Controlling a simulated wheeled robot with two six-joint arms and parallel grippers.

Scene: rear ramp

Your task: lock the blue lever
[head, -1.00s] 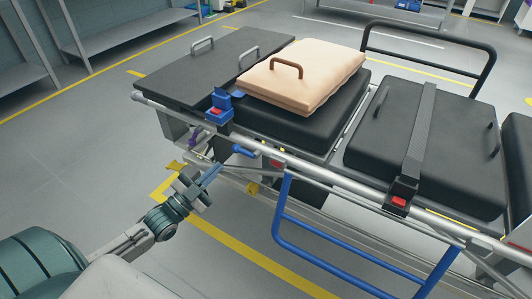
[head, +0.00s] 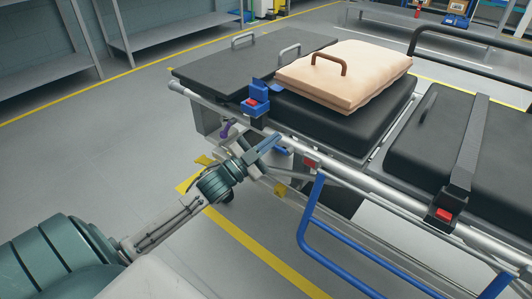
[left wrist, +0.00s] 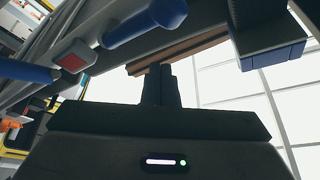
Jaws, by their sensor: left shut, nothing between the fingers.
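The blue lever (head: 282,150) sits under the side rail of the stretcher, and my left gripper partly hides it in the head view. In the left wrist view the lever's rounded blue handle (left wrist: 146,22) shows at the top, above and a little left of the fingertips. My left gripper (head: 275,139) is at the lever in the head view, with its fingers shut and empty. Its closed fingers (left wrist: 160,72) point up in the left wrist view. I cannot tell whether they touch the lever. My right gripper is out of view.
The stretcher's silver side rail (head: 340,175) runs past the gripper. A blue buckle (head: 256,101) sits above it. A blue side frame (head: 312,220) hangs to the right. A tan pillow (head: 345,75) lies on the black padding. The floor at the left is clear.

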